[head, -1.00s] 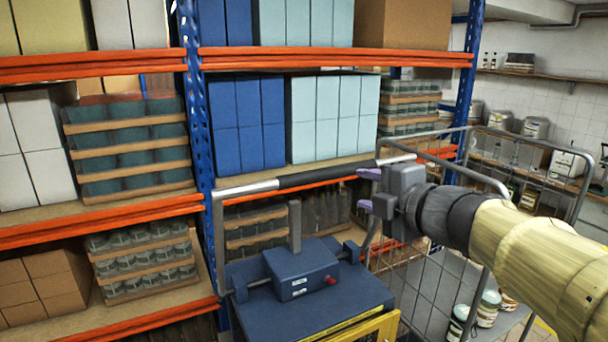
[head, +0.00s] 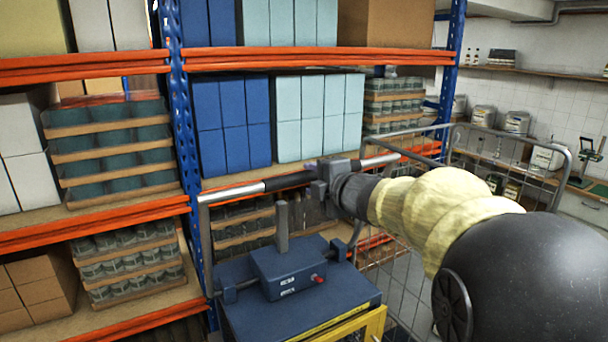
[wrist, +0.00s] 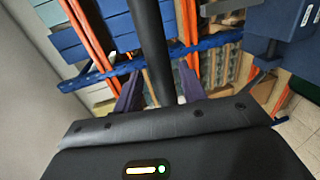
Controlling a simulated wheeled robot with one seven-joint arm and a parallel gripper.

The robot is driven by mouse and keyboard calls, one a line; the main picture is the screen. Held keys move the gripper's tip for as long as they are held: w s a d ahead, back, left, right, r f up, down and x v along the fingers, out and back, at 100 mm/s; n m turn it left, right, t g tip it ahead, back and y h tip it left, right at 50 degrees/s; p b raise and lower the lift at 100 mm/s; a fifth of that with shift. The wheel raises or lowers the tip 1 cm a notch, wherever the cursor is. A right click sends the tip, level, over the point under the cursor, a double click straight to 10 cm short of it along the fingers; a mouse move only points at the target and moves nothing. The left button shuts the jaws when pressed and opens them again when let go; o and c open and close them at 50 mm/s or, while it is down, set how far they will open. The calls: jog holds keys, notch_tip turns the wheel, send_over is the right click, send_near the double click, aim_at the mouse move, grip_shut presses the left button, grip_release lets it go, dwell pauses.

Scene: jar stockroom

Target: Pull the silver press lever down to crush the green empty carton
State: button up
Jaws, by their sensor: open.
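The silver press lever (head: 232,192) is a raised horizontal bar with a black grip sleeve, above the blue press (head: 290,270). My gripper (head: 312,182) is at the black sleeve, right of the lever's middle. In the wrist view the sleeve (wrist: 150,45) runs between the two open purple fingers of my gripper (wrist: 160,92), which stand apart on either side of it. In the head view the fingertips are largely hidden by the gripper body. I see no green carton in either view.
Orange-and-blue shelving (head: 178,150) with boxes and jar trays stands close behind the press. A grey wire cage trolley (head: 560,165) is to the right, close to my arm. The press sits on a yellow frame (head: 372,325).

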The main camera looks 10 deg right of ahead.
aim_at(308, 178)
jog(key=shift+p+x, duration=0.35)
jog(key=shift+x, duration=1.55)
grip_shut()
